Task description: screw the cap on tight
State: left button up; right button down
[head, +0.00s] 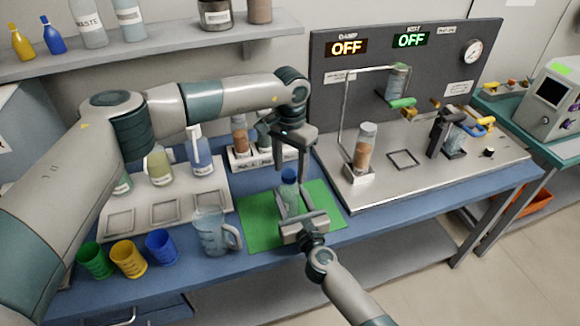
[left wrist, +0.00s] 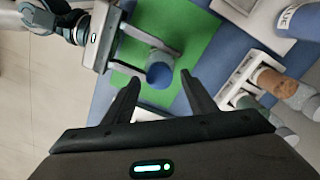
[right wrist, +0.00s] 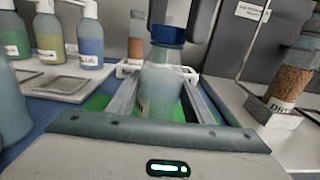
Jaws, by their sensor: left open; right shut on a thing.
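A clear bottle (right wrist: 160,82) stands upright on the green mat (head: 258,222), with a blue cap (right wrist: 168,34) on its top. My right gripper (head: 298,212) is shut on the bottle's body from the front. My left gripper (head: 291,172) points down above the cap with its fingers apart. In the left wrist view the blue cap (left wrist: 160,74) shows between and beyond the open fingertips (left wrist: 160,82), and they do not appear to touch it. The cap sits on the bottle's neck; I cannot tell how tight it is.
A clear jug (head: 210,232) stands left of the mat, with green, yellow and blue cups (head: 128,260) further left. A tray with spray bottles (head: 120,212) is behind them. A metal rig (head: 440,150) with a panel stands at the right.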

pick_arm(q)
notch_tip(320, 180, up, 12)
dwell(0.6)
pick_arm(e)
jog(key=c, duration=0.8)
grip_release()
jog(key=shift+s, duration=0.15)
pick_arm(q)
jog(key=shift+f+b, duration=0.8)
jog(key=shift+f, duration=0.05)
pick_arm(e)
jog(key=shift+v, duration=8.6)
jog(key=shift+f, duration=0.1)
